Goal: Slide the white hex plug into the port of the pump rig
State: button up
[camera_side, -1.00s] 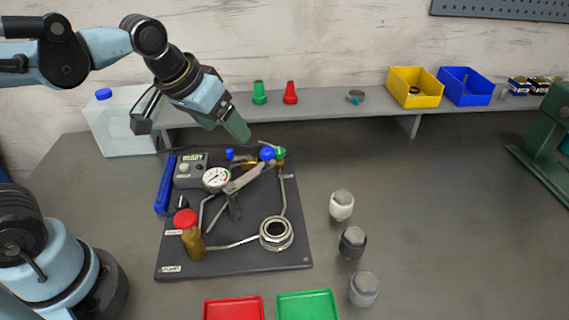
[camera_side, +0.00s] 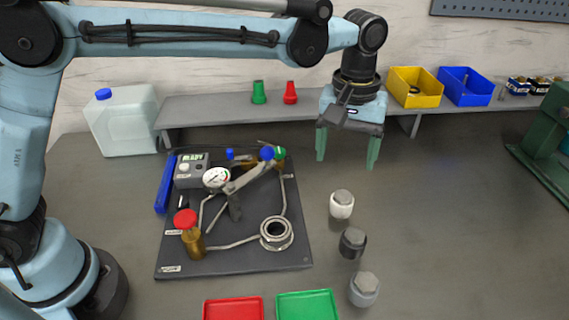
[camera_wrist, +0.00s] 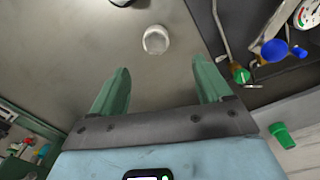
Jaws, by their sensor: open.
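The white hex plug (camera_side: 342,204) stands upright on the grey table, right of the pump rig. It also shows in the wrist view (camera_wrist: 156,40), beyond and between my fingertips. The pump rig is a dark board (camera_side: 200,262) with a gauge, pipes, a lever and valves. Its port (camera_side: 277,233) is a round metal hex-rimmed opening at the board's right front and looks empty. My gripper (camera_side: 347,164) points down with its green fingers spread and nothing between them. It is above and behind the white plug, apart from it.
A dark plug (camera_side: 352,243) and a grey plug (camera_side: 364,288) stand in front of the white one. Red (camera_side: 233,308) and green (camera_side: 307,305) trays lie at the front. A shelf (camera_side: 330,103) with cones and yellow and blue bins runs behind. The table at right is mostly clear.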

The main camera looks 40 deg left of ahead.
aim_at(343, 196)
notch_tip(343, 196, down, 7)
jog(key=shift+d+r, duration=0.1)
jog(key=shift+d, duration=0.05)
jog(key=shift+w+d+f, duration=0.1)
jog(key=shift+d+f, duration=0.05)
jog(key=shift+f, duration=1.2)
jog(key=shift+d+f, duration=0.15)
jog(key=shift+f, duration=1.15)
jog(key=c, duration=1.3)
